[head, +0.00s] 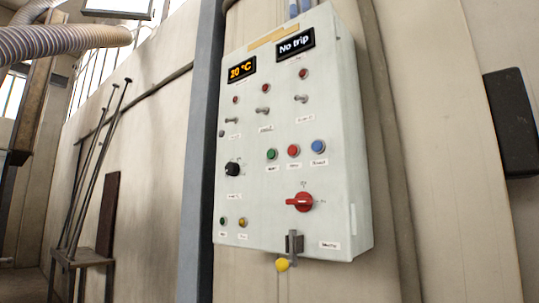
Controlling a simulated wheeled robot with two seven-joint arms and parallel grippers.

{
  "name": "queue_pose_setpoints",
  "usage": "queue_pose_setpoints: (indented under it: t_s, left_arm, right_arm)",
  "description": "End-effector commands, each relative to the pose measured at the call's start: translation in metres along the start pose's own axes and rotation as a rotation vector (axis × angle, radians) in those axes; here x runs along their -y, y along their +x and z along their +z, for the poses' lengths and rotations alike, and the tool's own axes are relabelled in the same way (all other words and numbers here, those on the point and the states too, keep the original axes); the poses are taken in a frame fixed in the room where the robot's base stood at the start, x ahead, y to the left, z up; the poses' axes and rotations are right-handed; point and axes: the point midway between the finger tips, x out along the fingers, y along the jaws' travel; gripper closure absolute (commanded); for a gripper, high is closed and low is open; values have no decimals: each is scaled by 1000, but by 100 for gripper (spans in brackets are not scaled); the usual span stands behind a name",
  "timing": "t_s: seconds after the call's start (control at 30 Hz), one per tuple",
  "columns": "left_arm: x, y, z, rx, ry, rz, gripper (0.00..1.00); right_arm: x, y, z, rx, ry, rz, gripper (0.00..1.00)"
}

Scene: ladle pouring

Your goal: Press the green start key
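A pale control panel (253,190) hangs on the wall, right of the picture's middle. A green round key (271,154) sits at the left of a row on its face, beside a red key (293,150) and a blue key (318,146). A smaller green button or lamp (223,221) is at the lower left of the panel. The labels under the keys are too small to read for sure. Neither gripper shows in the head view, and nothing covers the keys.
The panel has a "No trip" display (295,44), a "30 °C" display (242,70), toggle switches, a black knob (232,169) and a red rotary switch (303,202). A metal bracket (294,243) and yellow ball (282,265) stick out below. Rods (95,170) lean at left.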

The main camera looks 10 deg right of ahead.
Motion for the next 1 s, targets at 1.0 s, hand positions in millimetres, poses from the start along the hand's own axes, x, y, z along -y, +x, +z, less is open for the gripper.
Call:
queue_pose_setpoints:
  t_s: [1.0]
  left_arm:
    - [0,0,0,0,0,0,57]
  right_arm:
    - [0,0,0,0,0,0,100]
